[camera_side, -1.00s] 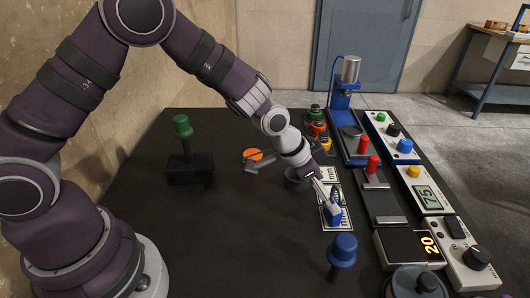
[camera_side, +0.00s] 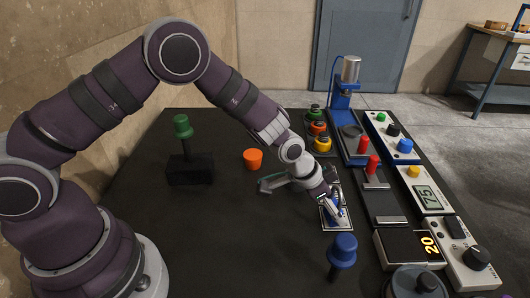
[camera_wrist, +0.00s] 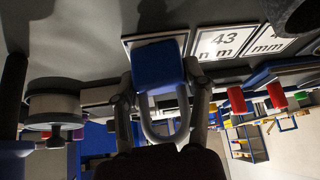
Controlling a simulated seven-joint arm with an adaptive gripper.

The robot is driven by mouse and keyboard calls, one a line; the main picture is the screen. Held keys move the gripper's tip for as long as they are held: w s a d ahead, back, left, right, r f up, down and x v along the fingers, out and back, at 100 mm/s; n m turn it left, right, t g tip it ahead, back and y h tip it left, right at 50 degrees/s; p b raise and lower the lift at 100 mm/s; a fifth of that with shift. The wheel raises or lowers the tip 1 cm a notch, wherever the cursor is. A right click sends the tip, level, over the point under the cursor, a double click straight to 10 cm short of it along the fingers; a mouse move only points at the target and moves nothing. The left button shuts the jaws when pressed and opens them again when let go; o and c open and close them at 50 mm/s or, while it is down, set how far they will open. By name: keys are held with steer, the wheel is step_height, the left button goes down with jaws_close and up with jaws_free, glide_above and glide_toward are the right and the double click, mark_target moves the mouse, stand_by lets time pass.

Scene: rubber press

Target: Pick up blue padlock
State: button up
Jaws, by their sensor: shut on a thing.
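The blue padlock (camera_wrist: 157,66) shows in the wrist view, with its blue body above and grey U-shaped shackle below. My gripper (camera_wrist: 158,88) has a finger on each side of the padlock and is shut on it. The body overlaps a white label card (camera_wrist: 131,42); I cannot tell whether the padlock touches the card or is just clear of it. In the side view my gripper (camera_side: 339,212) is low over the label cards at the table's middle right, and the padlock is mostly hidden or too small to make out.
A blue-handled stamp (camera_side: 342,250) stands close in front of the gripper. A blue press (camera_side: 345,95) and control panels (camera_side: 425,190) line the right. The left-front table (camera_side: 220,240) is clear.

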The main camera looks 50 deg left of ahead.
steer(key=shift+c, duration=0.9)
